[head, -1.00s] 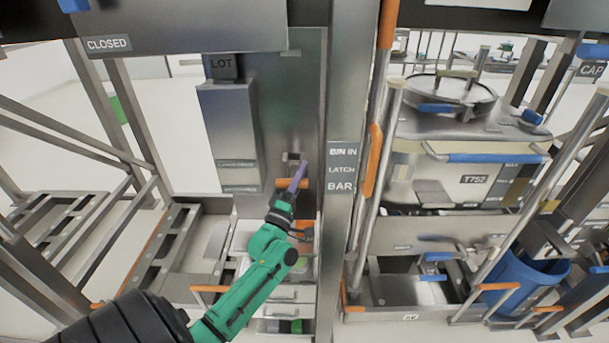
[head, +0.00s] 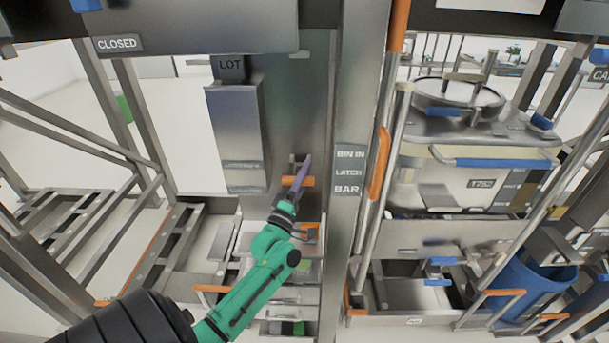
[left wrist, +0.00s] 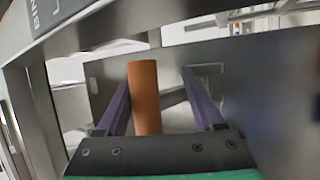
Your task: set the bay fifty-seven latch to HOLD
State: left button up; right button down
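The latch has an orange handle (head: 297,181) on the grey metal panel, left of the post labelled "BIN IN", "LATCH", "BAR" (head: 347,172). My left gripper (head: 300,180) is at this handle. In the left wrist view the orange handle (left wrist: 145,98) stands between the two purple fingers of my left gripper (left wrist: 158,98), closer to the left finger. A gap shows between the handle and the right finger, so the gripper is open around it. A grey metal bracket (left wrist: 205,75) shows behind the fingers. No HOLD marking is readable. My right gripper is not in view.
A grey box labelled LOT (head: 235,130) hangs on the panel, left of my gripper. A bin marked T752 (head: 470,185) stands beyond the post at right. A vertical orange grip (head: 380,165) is close by. A blue tub (head: 530,285) sits lower right.

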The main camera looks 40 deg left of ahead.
pick_arm(q)
jog(key=shift+s+d+r+p, duration=0.1)
jog(key=shift+s+p, duration=0.75)
jog(key=shift+s, duration=0.25)
jog(key=s+d+r+p, duration=0.1)
jog(key=s+p, duration=0.2)
jog(key=s, duration=0.4)
jog(key=s+d+r+p, duration=0.1)
jog(key=s+d+p, duration=0.1)
jog(key=s, duration=0.5)
jog(key=shift+d+p, duration=0.3)
jog(key=shift+p, duration=0.1)
jog(key=shift+f, duration=0.1)
